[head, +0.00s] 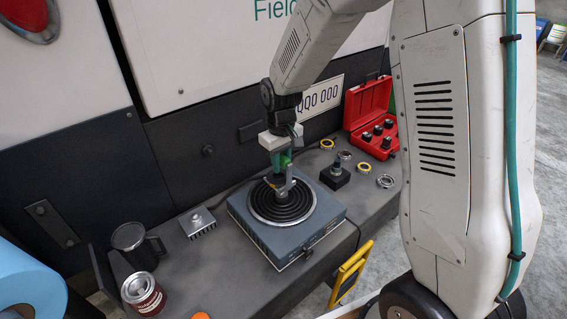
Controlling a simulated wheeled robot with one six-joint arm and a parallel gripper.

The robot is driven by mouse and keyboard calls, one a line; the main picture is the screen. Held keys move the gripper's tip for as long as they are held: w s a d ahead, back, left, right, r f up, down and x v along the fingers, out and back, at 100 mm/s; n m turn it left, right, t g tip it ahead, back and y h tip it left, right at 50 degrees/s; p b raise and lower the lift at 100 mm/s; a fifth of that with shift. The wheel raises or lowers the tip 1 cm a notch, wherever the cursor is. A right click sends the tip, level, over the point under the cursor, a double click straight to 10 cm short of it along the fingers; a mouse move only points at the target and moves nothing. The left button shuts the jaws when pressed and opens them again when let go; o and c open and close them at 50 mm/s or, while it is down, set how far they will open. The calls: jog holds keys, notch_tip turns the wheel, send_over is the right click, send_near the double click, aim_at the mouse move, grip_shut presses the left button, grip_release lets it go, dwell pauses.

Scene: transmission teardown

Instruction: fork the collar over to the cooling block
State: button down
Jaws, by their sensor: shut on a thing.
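My gripper (281,157) is above the blue-grey hot plate (258,234) and is shut on a fork tool with a green handle (285,160). The tool's grey metal lower end (287,185) reaches down over the ringed black heating surface (284,210). A small dark and brassy piece at the tool's lower end may be the collar; I cannot tell whether it rests on the plate or hangs on the fork. The finned grey cooling block (198,222) stands on the bench left of the hot plate, with a short post on top.
A black mug (133,245) and a red-labelled can (143,292) stand at the left. Right of the plate are a dark block with a post (336,174), several rings (364,167) and an open red case (369,117). A yellow frame (350,272) stands in front of the bench.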

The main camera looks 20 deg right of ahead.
jog(key=w+a, duration=0.2)
jog(key=a, duration=1.1)
jog(key=w+a, duration=0.3)
jog(key=a, duration=1)
jog(key=shift+w+a, duration=0.3)
jog(key=shift+a, duration=0.1)
dwell(2.6)
dwell(0.5)
notch_tip(320, 180, down, 9)
jog(key=shift+f, duration=0.15)
dwell(1.8)
